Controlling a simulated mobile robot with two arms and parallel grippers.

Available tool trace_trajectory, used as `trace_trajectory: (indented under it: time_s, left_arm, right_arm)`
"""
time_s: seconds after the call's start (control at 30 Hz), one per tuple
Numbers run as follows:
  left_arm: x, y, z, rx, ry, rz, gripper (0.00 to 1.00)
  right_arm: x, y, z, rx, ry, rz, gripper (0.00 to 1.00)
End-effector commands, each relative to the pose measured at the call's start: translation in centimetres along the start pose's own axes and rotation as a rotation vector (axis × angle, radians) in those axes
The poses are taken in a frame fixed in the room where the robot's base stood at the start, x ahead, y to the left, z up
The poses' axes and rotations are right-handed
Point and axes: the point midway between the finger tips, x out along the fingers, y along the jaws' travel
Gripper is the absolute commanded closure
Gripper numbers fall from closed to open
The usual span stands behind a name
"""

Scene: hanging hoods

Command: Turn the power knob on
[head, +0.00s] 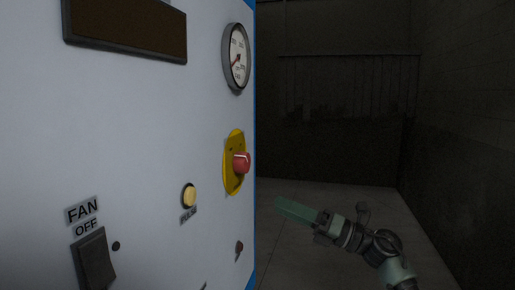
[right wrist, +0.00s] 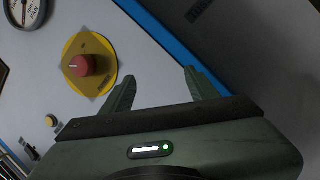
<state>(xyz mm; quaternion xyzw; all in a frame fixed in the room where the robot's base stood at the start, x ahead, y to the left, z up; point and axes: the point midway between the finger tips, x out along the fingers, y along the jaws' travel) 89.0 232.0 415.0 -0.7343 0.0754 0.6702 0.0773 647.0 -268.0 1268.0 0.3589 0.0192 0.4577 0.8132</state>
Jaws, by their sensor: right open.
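A red knob (head: 241,163) sits on a yellow plate (head: 233,183) near the right edge of the white panel. In the right wrist view the red knob (right wrist: 82,65) shows a pale pointer mark, and the yellow plate surrounds it. No word for power can be read beside it. My right gripper (head: 284,206) is right of the panel and below the knob in the head view. In the right wrist view its two fingers (right wrist: 158,82) are apart with nothing between them, and the knob lies left of them, not touched. My left gripper is not in view.
The white panel (head: 140,130) also has a round gauge (head: 238,58), a yellow pulse button (head: 189,196), a fan switch (head: 95,262) marked OFF and a small dark key-like part (head: 239,250). Right of the panel's blue edge is open floor (head: 330,200) and dark walls.

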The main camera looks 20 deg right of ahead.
Motion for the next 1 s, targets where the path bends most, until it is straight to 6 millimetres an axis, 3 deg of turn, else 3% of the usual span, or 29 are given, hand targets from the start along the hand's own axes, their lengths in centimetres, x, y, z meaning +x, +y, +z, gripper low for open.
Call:
trace_trajectory:
  time_s: [0.03,0.1,0.23,0.4,0.73,1.0]
  left_arm:
    - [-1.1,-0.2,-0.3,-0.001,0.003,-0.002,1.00]
    - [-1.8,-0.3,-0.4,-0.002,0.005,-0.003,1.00]
    - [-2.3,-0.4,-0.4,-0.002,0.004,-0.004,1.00]
    - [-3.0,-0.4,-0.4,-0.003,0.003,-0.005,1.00]
    - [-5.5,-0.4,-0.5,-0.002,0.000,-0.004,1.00]
    - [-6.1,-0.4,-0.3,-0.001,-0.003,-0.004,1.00]
  right_arm:
    - [0.9,5.1,2.6,-0.186,0.077,0.033,0.41]
    - [1.1,9.8,4.2,-0.410,0.175,0.050,0.41]
    - [0.8,14.4,5.2,-0.677,0.294,0.044,0.41]
    - [1.5,15.7,5.2,-0.770,0.338,0.036,0.41]
    - [6.4,15.2,3.7,-0.763,0.334,0.037,0.41]
    - [7.9,14.8,3.0,-0.763,0.334,0.035,0.41]
